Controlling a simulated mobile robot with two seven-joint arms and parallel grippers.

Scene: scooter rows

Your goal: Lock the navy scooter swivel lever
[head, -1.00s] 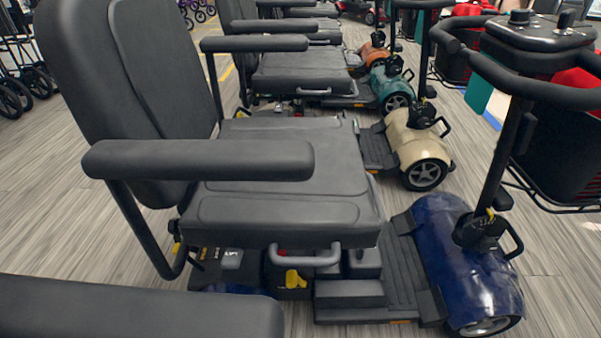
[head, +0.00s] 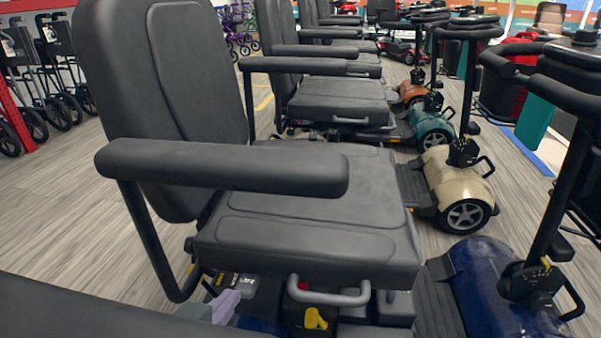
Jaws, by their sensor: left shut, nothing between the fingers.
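The navy scooter (head: 487,285) stands in front of me, with its glossy blue front body at the lower right. Its black padded seat (head: 315,235) faces right, below the near armrest (head: 220,165). A grey looped handle (head: 330,297) hangs under the seat's near edge. A yellow lever (head: 315,320) sits just below it; I cannot tell which of these is the swivel lever. My left gripper (head: 228,300), pale lavender and grey-green, is at the bottom, left of both and apart from them. It is shut and empty, partly beside the seat base. My right gripper is not in view.
A cream scooter (head: 450,185), a teal one (head: 430,130) and an orange one (head: 410,92) stand in a row behind. A dark padded bar (head: 90,310) crosses the lower left. Bare wood-look floor (head: 60,215) lies to the left; walkers (head: 60,75) stand beyond.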

